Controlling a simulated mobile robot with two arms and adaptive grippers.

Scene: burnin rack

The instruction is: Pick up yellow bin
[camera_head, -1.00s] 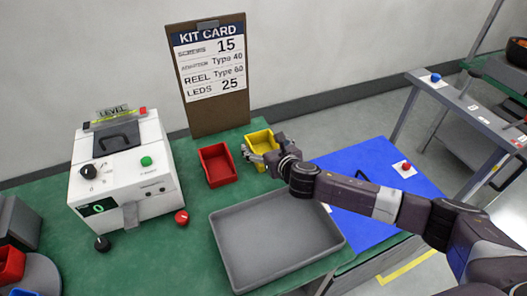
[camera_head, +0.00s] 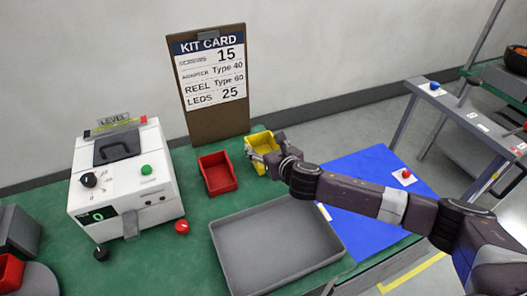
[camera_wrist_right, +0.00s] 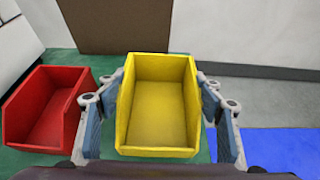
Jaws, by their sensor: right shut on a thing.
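The yellow bin (camera_head: 262,141) stands on the green table behind the grey tray, next to the red bin. In the right wrist view the yellow bin (camera_wrist_right: 157,105) is upright and looks empty, its open front facing me. My right gripper (camera_head: 268,157) reaches it from the right, and in the wrist view its two fingers (camera_wrist_right: 160,118) lie along the left and right walls, shut on the bin. Whether the bin is lifted off the table I cannot tell. My left gripper is not in view.
A red bin (camera_head: 217,173) sits just left of the yellow one. The empty grey tray (camera_head: 277,238) lies in front. A white machine (camera_head: 125,178) stands left, a kit card clipboard (camera_head: 211,85) behind. A blue mat (camera_head: 372,190) lies right.

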